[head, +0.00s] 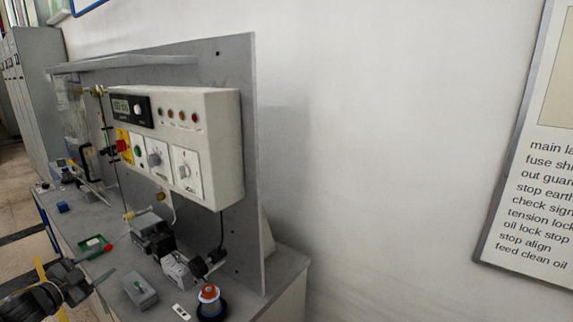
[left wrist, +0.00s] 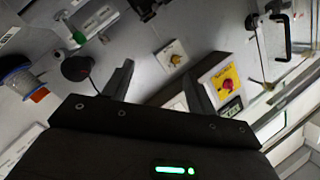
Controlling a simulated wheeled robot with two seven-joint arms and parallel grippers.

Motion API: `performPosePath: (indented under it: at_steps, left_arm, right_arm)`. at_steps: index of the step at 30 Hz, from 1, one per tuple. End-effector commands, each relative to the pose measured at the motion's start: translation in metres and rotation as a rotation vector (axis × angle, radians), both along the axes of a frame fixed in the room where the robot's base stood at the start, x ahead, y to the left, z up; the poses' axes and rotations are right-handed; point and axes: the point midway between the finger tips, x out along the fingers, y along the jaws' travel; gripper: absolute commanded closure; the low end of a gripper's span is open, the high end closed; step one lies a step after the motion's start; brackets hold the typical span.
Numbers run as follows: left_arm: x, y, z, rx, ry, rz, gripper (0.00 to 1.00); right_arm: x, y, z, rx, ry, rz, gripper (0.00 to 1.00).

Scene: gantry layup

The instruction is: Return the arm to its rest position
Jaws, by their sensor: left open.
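My left arm comes in at the lower left of the head view, and its dark gripper (head: 88,272) is over the front left part of the bench. In the left wrist view the two dark fingers of the left gripper (left wrist: 160,84) stand well apart with nothing between them. The gripper is open, empty and apart from the things on the bench. My right gripper is in neither view.
A control box (head: 215,145) with knobs and lamps is fixed to a grey upright panel (head: 250,235). On the bench lie a green-and-red item (head: 94,246), a grey block (head: 139,288) and a spool (head: 209,300). A red button on yellow (left wrist: 227,84) shows in the wrist view.

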Motion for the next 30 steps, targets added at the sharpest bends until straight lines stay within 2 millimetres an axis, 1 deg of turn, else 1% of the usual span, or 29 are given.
performPosePath:
  at_steps: [1,2,3,5,6,7,9,11,12,14,15,17,18,20,21,23,24,26,27,29,30]
  left_arm:
    - [0.006,0.024,0.01,0.024,-0.029,0.107,0.43]
    - [0.008,0.04,0.016,0.037,-0.045,0.175,0.43]
    - [0.009,0.06,0.024,0.049,-0.065,0.264,0.43]
    - [0.007,0.09,0.036,0.06,-0.091,0.394,0.43]
    - [0.003,0.109,0.043,0.063,-0.105,0.481,0.43]
    - [0.001,0.111,0.025,0.053,-0.08,0.499,0.43]
    - [-0.003,0.108,-0.018,0.028,-0.015,0.505,0.43]
    - [-0.008,0.107,-0.051,0.009,0.034,0.517,0.43]
    - [-0.013,0.105,-0.074,-0.004,0.068,0.526,0.43]
    - [-0.022,0.101,-0.111,-0.025,0.124,0.538,0.43]
    - [-0.029,0.097,-0.137,-0.039,0.166,0.547,0.43]
    - [-0.043,0.09,-0.179,-0.059,0.231,0.561,0.43]
    - [-0.054,0.084,-0.208,-0.074,0.277,0.57,0.43]
    - [-0.073,0.073,-0.252,-0.095,0.349,0.585,0.43]
    - [-0.087,0.065,-0.28,-0.11,0.397,0.593,0.43]
    - [-0.111,0.051,-0.321,-0.128,0.47,0.606,0.43]
    - [-0.128,0.04,-0.348,-0.141,0.518,0.614,0.43]
    - [-0.155,0.023,-0.385,-0.157,0.59,0.624,0.43]
    - [-0.174,0.011,-0.409,-0.168,0.638,0.631,0.43]
    - [-0.204,-0.009,-0.443,-0.184,0.71,0.638,0.43]
    - [-0.225,-0.022,-0.464,-0.194,0.758,0.644,0.43]
  right_arm:
    - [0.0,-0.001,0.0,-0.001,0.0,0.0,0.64]
    - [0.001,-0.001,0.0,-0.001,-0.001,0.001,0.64]
    - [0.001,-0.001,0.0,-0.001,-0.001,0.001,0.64]
    - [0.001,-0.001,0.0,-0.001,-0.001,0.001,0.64]
    - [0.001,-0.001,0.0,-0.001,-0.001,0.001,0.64]
    - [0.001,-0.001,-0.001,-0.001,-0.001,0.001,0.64]
    - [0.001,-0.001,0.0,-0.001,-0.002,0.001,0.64]
    - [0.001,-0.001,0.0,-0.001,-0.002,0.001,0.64]
    - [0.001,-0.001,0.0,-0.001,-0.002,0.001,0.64]
    - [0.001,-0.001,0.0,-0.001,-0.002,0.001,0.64]
    - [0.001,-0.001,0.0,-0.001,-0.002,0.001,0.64]
    - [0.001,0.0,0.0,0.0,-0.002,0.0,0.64]
    - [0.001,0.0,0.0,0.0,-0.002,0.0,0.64]
    - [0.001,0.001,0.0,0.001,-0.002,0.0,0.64]
    - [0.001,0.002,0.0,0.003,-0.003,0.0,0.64]
    - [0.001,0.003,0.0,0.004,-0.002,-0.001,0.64]
    - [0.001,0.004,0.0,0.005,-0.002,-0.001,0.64]
    - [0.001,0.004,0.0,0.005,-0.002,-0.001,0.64]
    - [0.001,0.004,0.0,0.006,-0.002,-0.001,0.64]
    - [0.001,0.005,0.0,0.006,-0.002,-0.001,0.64]
    - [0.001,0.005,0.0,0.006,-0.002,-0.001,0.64]
